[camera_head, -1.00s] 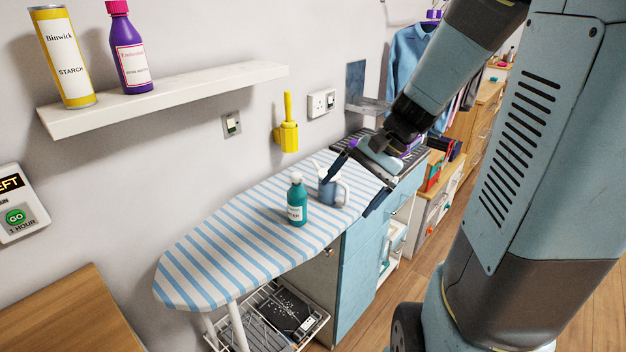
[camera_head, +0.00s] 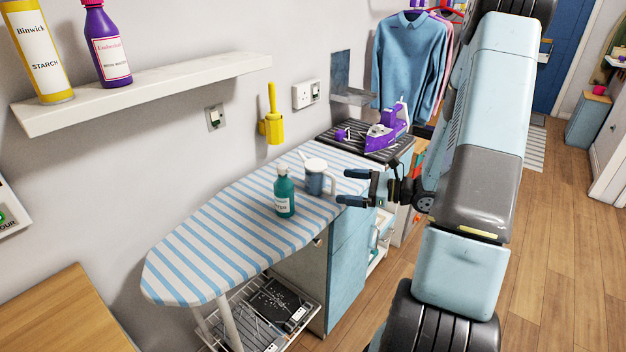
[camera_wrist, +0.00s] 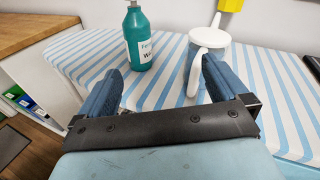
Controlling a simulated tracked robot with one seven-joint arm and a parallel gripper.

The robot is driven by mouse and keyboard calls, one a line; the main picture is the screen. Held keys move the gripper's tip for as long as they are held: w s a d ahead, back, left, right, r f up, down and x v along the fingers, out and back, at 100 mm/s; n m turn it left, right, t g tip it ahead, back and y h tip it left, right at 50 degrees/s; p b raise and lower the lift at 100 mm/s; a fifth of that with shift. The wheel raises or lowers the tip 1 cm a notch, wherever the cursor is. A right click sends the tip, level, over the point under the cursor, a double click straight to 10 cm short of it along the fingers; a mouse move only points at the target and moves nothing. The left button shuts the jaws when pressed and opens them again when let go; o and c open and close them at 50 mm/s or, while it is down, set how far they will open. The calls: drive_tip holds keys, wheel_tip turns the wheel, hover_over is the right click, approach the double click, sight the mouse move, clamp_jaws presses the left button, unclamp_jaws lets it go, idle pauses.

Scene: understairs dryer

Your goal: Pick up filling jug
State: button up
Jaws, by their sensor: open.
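The filling jug (camera_head: 317,181) is a small blue-grey jug with a white lid, spout and handle. It stands upright on the striped ironing board (camera_head: 215,232), just right of a green bottle (camera_head: 285,193). My gripper (camera_head: 343,187) is open and empty, to the right of the jug and apart from it, with its fingers pointing left towards it. In the wrist view, the jug (camera_wrist: 208,50) is beyond the right fingertip with its white handle facing me. The green bottle (camera_wrist: 138,40) is beyond the left fingertip. The jug's lower body is partly hidden by the right finger there.
A purple iron (camera_head: 388,130) rests on a dark ribbed mat (camera_head: 352,140) at the board's far end. A yellow holder (camera_head: 271,125) hangs on the wall behind. A white shelf (camera_head: 150,88) holds a starch can and a purple bottle. The board's near-left part is clear.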

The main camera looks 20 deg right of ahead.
sight(325, 179)
drive_tip(key=w+d+f+m+t+h, duration=0.2)
drive_tip(key=d+f+m+t, duration=0.2)
drive_tip(key=d+f+m, duration=0.1)
drive_tip(key=x, duration=0.8)
drive_tip(key=shift+f, duration=0.15)
drive_tip(key=shift+r+x, duration=0.2)
drive_tip(key=shift+x, duration=1.2)
drive_tip(key=shift+r+x, duration=0.2)
drive_tip(key=shift+x, duration=1.15)
drive_tip(key=shift+d, duration=0.1)
drive_tip(key=shift+c, duration=0.4)
drive_tip(key=c, duration=1.2)
drive_tip(key=shift+o, duration=0.2)
